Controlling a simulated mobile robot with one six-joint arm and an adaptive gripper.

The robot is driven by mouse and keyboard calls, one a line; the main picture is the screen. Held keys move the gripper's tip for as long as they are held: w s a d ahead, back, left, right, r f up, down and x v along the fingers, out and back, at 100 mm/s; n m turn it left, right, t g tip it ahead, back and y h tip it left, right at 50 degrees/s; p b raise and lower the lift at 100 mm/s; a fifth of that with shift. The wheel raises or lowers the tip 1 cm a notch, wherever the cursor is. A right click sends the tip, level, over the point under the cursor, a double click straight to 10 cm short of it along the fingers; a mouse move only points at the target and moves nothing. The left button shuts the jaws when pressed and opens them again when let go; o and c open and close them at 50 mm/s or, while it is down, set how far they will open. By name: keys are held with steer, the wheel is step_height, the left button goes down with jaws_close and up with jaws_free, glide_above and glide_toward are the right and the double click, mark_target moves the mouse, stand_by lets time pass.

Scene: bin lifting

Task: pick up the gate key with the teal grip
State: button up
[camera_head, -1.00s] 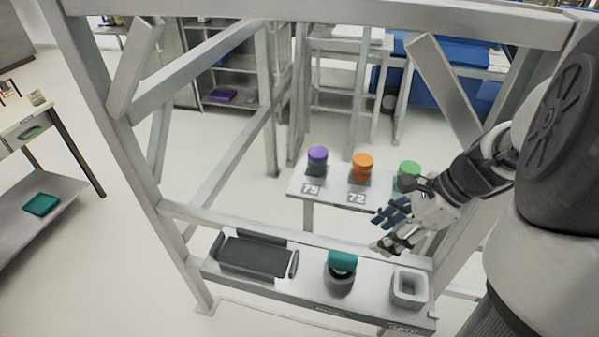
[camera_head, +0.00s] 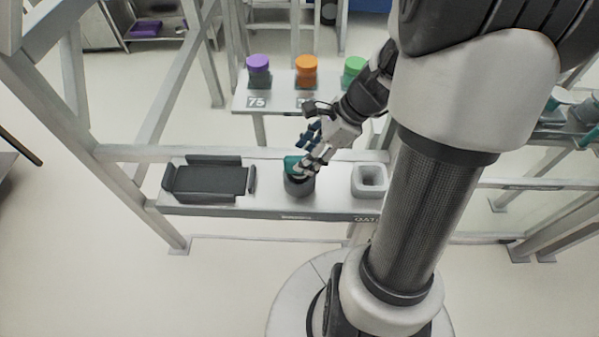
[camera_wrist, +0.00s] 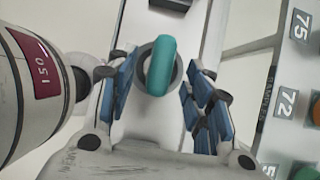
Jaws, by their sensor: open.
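The gate key's teal grip (camera_head: 291,164) stands up from a dark grey round holder (camera_head: 299,187) on the front shelf. In the wrist view the teal grip (camera_wrist: 165,66) is a rounded upright bar above the dark ring. My gripper (camera_head: 306,153) is open at the key, its fingers partly covering the grip in the head view. In the wrist view my gripper (camera_wrist: 158,88) has its blue-padded fingers on either side of the grip, with gaps visible. I cannot tell how far the fingertips are above the holder.
A dark tray (camera_head: 208,181) is left of the key, and a light square socket (camera_head: 369,181) is right of it. Behind, a second shelf (camera_head: 285,99) bears purple (camera_head: 258,63), orange (camera_head: 306,65) and green (camera_head: 354,66) topped pieces. Frame posts (camera_head: 75,95) stand at left.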

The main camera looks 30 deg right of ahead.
mark_target(289, 161)
steer(key=b+x, duration=0.2)
steer(key=x, duration=0.2)
steer(key=shift+w+f, duration=0.1)
steer(key=shift+w, duration=0.05)
steer(key=shift+c, duration=0.2)
jaws_close()
